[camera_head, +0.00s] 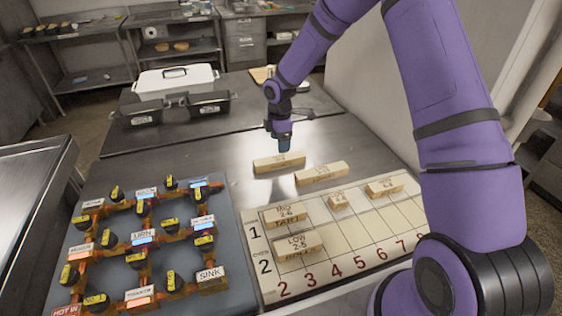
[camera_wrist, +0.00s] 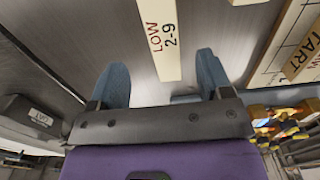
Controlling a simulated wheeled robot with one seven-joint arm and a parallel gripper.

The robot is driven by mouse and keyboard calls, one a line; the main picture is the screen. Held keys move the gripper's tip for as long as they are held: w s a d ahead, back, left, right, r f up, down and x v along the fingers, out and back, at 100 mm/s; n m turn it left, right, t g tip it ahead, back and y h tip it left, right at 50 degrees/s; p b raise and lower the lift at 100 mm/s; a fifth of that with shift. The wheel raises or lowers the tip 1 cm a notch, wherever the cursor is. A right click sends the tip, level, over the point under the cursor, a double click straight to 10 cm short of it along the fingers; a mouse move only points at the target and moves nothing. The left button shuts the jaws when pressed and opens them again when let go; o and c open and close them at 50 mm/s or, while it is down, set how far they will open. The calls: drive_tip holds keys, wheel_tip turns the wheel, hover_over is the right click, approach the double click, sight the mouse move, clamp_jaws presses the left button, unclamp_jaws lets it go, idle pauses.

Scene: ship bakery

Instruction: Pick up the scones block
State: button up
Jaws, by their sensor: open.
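My gripper (camera_head: 283,146) is open, just above or at a pale wooden block (camera_head: 279,163) on the dark metal counter. In the wrist view the two blue fingers of my gripper (camera_wrist: 162,78) stand apart, with the end of a pale block (camera_wrist: 158,25) marked "LOW 2-9" between them in the picture. I cannot tell whether the fingers touch it. No block shows a readable word "scones". A second pale block (camera_head: 321,174) lies to the right on the counter, its lettering too small to read.
A numbered grid board (camera_head: 340,250) holds several blocks, including a "TART" block (camera_head: 286,219). A panel of valves and pipes (camera_head: 145,250) lies left of it. A black box (camera_head: 170,110) and a white container (camera_head: 175,79) stand at the back.

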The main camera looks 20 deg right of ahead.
sight(280, 158)
wheel_tip(280, 158, down, 8)
drive_tip(key=shift+s+a+r, duration=0.1)
drive_tip(key=shift+s, duration=0.05)
drive_tip(key=c, duration=1.1)
